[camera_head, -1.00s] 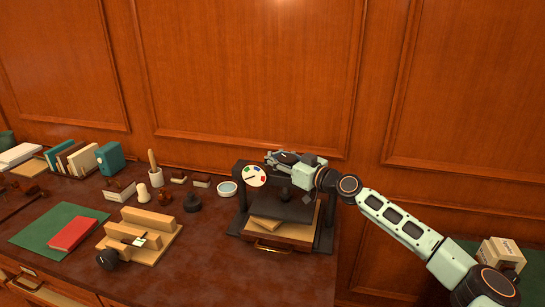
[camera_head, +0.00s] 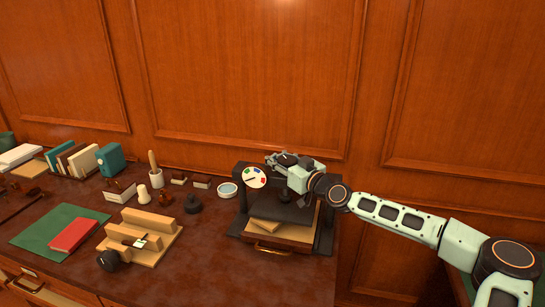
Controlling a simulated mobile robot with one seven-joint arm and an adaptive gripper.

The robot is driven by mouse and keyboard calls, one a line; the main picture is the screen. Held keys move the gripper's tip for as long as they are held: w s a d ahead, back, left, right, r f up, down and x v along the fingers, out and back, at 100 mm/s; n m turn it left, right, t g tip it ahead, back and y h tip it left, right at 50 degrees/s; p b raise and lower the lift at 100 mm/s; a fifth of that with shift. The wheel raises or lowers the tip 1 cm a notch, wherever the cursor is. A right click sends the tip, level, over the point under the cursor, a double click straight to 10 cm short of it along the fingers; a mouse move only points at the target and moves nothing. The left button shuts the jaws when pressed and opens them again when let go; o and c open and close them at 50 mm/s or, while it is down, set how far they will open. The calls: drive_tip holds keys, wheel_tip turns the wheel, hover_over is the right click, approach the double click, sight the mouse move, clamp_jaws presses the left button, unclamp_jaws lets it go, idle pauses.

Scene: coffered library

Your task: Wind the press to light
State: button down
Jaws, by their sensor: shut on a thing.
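The press (camera_head: 240,205) is a dark frame at the right end of the desk, with a black platen (camera_head: 282,208) over a wooden board (camera_head: 285,231). A round white dial (camera_head: 255,177) with coloured marks and a dark needle sits on its upper left front. The needle points to the lower left, away from the coloured marks. My gripper (camera_head: 278,160) is at the top of the press, shut on the press's handle, which is mostly hidden behind the gripper. A tan piece (camera_head: 265,225) shows between platen and board.
The wood-panelled wall is close behind.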

sight(293, 157)
drive_tip(key=d+m+t+h+b, duration=0.1)
drive_tip(key=m+h+b, duration=0.1)
drive_tip(key=h, duration=0.3)
drive_tip(key=d+m+t+h+b, duration=0.1)
drive_tip(key=d+m+h+b, duration=0.1)
drive_tip(key=m+h, duration=0.3)
drive_tip(key=w+d+m+t+h+b, duration=0.1)
drive_tip(key=d+m+h+b, duration=0.1)
drive_tip(key=m+h, duration=0.2)
drive_tip(key=shift+w+d+f+t+h+b, duration=0.15)
drive_tip(key=shift+t+h+b, duration=0.25)
drive_tip(key=shift+h, duration=0.7)
drive_tip(key=shift+d+f+m+h, duration=0.15)
drive_tip(key=shift+d+m+h, duration=0.1)
drive_tip(key=shift+m+h, duration=0.5)
drive_tip(key=shift+f+g, duration=0.1)
drive_tip(key=shift+g, duration=0.2)
drive_tip(key=c, duration=2.1)
unclamp_jaws()
drive_tip(key=shift+s, duration=0.2)
drive_tip(key=o, duration=0.6)
drive_tip(key=shift+r, duration=0.25)
drive_tip(key=shift+r, duration=0.2)
